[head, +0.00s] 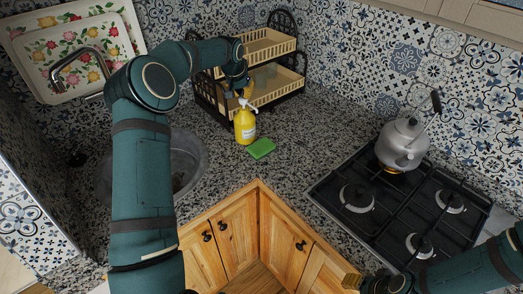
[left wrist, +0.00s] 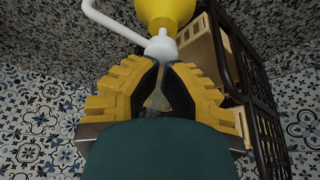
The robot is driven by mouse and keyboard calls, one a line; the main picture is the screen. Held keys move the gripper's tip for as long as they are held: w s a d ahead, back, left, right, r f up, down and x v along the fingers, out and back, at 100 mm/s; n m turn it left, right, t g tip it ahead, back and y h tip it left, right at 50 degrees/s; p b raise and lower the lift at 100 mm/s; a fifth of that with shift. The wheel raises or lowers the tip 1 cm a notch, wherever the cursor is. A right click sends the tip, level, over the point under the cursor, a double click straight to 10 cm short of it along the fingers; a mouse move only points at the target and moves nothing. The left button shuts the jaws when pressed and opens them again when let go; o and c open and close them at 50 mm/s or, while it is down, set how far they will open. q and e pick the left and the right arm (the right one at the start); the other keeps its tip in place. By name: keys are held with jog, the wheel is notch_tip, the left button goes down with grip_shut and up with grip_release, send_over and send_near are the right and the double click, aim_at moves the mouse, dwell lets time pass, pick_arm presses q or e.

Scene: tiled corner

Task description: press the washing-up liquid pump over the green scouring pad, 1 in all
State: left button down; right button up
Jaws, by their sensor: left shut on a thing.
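The yellow washing-up liquid bottle (head: 245,126) stands upright on the counter, with its white pump on top. The green scouring pad (head: 261,148) lies flat on the counter just in front and to the right of it. My left gripper (head: 243,94) is above the bottle. In the left wrist view its yellow fingers (left wrist: 160,64) are shut on the top of the white pump (left wrist: 161,44), and the spout extends to the upper left; the yellow bottle also shows there (left wrist: 165,10). My right gripper (head: 354,281) is at the lower right edge, partly hidden; its opening is unclear.
A two-tier rack (head: 284,91) stands close behind the bottle. A sink (head: 189,160) is to the left, partly behind my left arm. A floral tray (head: 40,50) leans behind the tap. A kettle (head: 402,143) stands on the gas hob (head: 360,220) at right. Counter around the pad is clear.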

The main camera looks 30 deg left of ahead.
pick_arm(q)
jog(key=shift+f+b, duration=0.7)
jog(key=shift+f, duration=0.6)
jog(key=shift+r, duration=0.2)
jog(key=shift+r+p, duration=1.6)
jog(key=shift+r, duration=0.4)
notch_tip(320, 180, up, 6)
jog(key=p, duration=0.4)
jog(key=shift+p, duration=0.3)
